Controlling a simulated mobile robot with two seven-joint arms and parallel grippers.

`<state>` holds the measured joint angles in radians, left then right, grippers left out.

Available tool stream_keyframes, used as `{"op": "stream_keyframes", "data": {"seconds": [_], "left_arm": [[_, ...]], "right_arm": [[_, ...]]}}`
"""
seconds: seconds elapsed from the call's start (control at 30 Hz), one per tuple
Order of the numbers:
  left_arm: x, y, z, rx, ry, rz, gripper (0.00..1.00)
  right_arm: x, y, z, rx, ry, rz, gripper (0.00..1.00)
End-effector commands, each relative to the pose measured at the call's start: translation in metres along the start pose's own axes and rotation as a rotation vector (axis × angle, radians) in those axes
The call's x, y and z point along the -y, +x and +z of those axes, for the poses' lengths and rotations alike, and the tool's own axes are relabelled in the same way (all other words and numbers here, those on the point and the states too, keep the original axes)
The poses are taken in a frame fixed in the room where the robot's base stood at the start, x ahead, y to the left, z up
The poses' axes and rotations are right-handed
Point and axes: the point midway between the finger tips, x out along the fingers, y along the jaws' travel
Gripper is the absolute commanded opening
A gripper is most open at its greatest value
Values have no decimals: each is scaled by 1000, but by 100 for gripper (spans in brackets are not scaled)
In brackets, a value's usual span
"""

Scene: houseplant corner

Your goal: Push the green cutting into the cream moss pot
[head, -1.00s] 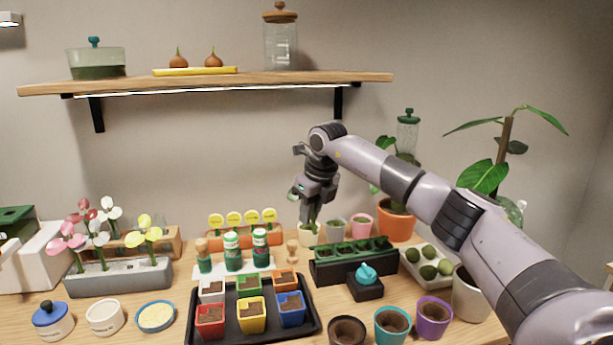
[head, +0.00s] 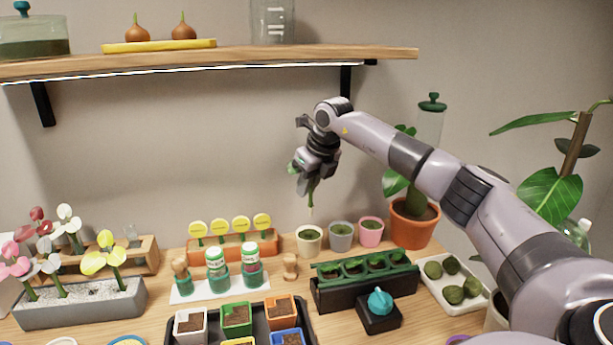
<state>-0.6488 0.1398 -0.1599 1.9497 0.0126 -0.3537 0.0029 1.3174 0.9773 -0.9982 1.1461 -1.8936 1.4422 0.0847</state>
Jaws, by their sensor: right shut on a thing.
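My right gripper (head: 310,180) is shut on the green cutting (head: 311,194), whose leaf sticks out to the left of the fingers and whose stem hangs down below them. The cream moss pot (head: 309,243) stands on the bench just below, with dark green moss in its top. The stem's pale lower end shows above the pot's rim, with a small gap between them in the head view. Depth between stem and pot is hard to tell. My left gripper is not in view.
A grey pot (head: 341,238) and a pink pot (head: 371,233) stand close to the right of the cream one. A terracotta pot (head: 414,226) with a leafy plant is further right. A rack with yellow labels (head: 232,246) is at the left. A black planter (head: 366,285) is in front.

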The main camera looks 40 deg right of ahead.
Motion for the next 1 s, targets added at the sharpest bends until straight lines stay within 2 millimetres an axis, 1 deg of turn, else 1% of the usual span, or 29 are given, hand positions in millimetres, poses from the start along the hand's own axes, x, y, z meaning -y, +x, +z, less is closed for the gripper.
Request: {"op": "stream_keyframes", "data": {"seconds": [0.17,0.37,0.57,0.9,0.93,1.0], "left_arm": [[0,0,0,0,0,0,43],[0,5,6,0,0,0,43],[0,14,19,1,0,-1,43],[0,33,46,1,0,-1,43],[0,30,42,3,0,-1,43],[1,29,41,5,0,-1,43]], "right_arm": [[0,1,0,4,1,2,0],[0,8,-3,5,1,2,0],[0,23,-10,4,1,2,0],[0,55,-23,4,1,2,0],[0,48,-20,5,1,2,0],[0,48,-20,5,1,2,0]]}}
